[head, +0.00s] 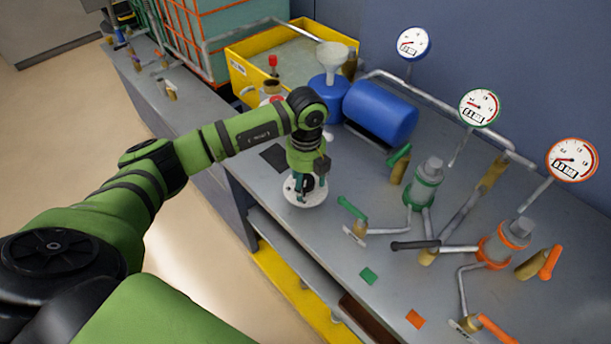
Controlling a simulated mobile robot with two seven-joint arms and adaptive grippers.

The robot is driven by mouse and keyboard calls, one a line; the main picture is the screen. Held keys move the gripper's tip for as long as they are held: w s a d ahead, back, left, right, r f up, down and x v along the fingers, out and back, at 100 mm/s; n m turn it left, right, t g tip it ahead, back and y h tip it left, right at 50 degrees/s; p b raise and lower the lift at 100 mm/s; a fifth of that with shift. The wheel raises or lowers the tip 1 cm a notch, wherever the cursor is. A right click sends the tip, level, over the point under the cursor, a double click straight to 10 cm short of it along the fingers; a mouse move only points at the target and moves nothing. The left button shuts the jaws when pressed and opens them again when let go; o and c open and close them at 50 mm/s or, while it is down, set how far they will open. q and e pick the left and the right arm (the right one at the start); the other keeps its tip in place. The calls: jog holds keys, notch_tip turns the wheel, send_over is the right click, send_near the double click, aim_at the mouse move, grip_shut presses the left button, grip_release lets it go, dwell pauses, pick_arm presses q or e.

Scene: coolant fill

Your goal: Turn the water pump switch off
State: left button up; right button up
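My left arm comes in from the left and reaches over the bench. My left gripper (310,184) points down at a round white disc (295,198) on the bench top near its front edge. A dark part shows on the disc between the fingers, and may be a switch knob. The gripper hides much of it, and I cannot tell whether the fingers touch or grip it. No label for a water pump switch is readable. A blue cylinder (381,112) lies behind, to the right of the gripper. My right gripper is not in view.
A blue container with a white funnel (331,60) and a yellow tray (241,75) stand behind the gripper. Pipes, a green-handled valve (352,208), a black lever (415,245), orange-handled valves (549,262) and round gauges (480,108) fill the right side.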

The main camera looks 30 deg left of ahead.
aim_at(306, 181)
pick_arm(q)
jog(key=shift+w+r, duration=0.15)
jog(key=shift+r, duration=0.1)
jog(key=shift+w+r, duration=0.1)
jog(key=shift+r, duration=0.35)
notch_tip(306, 181, up, 11)
dwell(0.4)
